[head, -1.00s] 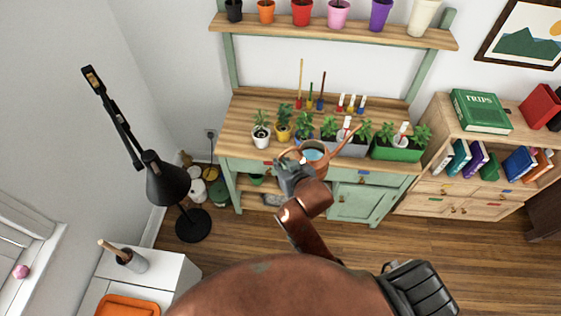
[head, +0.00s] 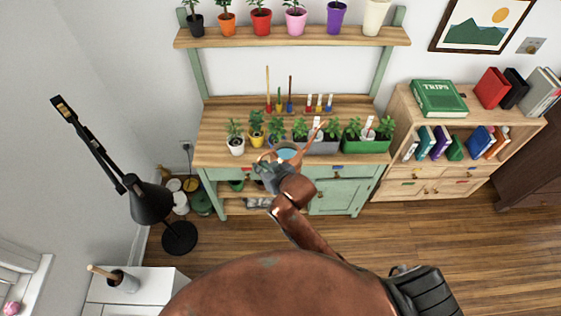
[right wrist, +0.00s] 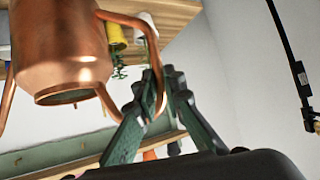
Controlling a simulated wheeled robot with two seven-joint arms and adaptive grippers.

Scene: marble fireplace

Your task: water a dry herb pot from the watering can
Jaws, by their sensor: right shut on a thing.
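The copper watering can (head: 287,156), with blue water showing in its open top, is held at the bench's front edge in the head view. Its spout points up and right, crossing in front of the grey planter (head: 323,147). My right gripper (head: 272,172) is shut on the can's handle; the right wrist view shows the fingers (right wrist: 158,98) around the handle loop beside the copper body (right wrist: 62,50). Potted herbs stand behind: a white pot (head: 236,147), a yellow pot (head: 256,141), another partly hidden plant (head: 276,128), and a green planter (head: 366,146). My left gripper is out of view.
The wooden bench top (head: 215,118) holds upright coloured sticks and white markers. A shelf (head: 290,38) of coloured pots hangs above. A black lamp (head: 148,203) stands left, a bookcase (head: 445,170) right. Wooden floor (head: 430,225) lies open in front.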

